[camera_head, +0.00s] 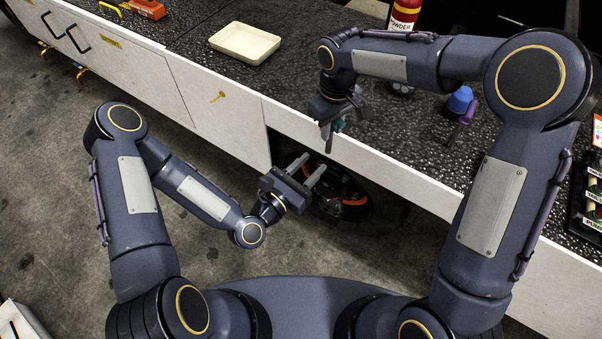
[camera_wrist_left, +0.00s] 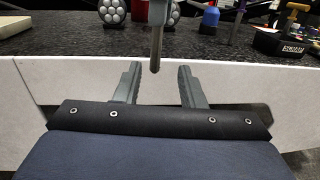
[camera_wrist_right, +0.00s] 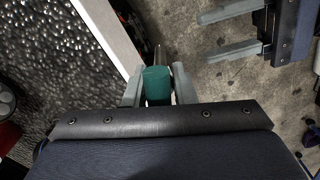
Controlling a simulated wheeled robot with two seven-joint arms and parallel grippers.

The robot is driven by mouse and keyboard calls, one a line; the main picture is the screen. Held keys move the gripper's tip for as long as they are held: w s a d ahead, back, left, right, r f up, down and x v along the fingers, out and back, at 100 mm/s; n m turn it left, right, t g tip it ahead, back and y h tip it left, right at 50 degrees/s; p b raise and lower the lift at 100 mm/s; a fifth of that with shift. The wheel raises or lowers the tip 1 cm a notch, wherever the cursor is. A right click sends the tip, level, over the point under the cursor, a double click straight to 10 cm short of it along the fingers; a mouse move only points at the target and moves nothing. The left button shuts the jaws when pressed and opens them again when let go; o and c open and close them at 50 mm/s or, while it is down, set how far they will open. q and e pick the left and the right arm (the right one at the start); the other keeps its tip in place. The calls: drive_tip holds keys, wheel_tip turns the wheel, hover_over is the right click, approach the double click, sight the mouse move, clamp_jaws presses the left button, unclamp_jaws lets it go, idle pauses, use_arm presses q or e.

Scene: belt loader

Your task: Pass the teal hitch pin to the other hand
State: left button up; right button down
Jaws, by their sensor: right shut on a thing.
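The teal hitch pin (camera_wrist_right: 156,86) is between the fingers of my right gripper (camera_wrist_right: 158,84), which is shut on it. In the head view the pin (camera_head: 338,125) shows as a small teal patch at my right gripper (camera_head: 331,130), by the front edge of the counter. My left gripper (camera_head: 308,172) is open and empty, lower and in front of the counter's side. In the left wrist view, a grey pin shank (camera_wrist_left: 156,45) hangs down above the gap between the open left fingers (camera_wrist_left: 157,85). It looks apart from them.
The dark speckled counter (camera_head: 300,75) has a pale front panel. A cream tray (camera_head: 244,43), a red bottle (camera_head: 404,15) and a blue-topped object (camera_head: 460,99) stand on it. A wheel (camera_head: 345,192) shows under the counter. Floor in front is clear.

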sight(330, 146)
use_arm(q)
drive_tip(key=x, duration=0.9)
drive_tip(key=shift+c, duration=0.3)
drive_tip(key=shift+s, duration=0.15)
clamp_jaws()
use_arm(e)
drive_tip(key=c, duration=1.1)
unclamp_jaws()
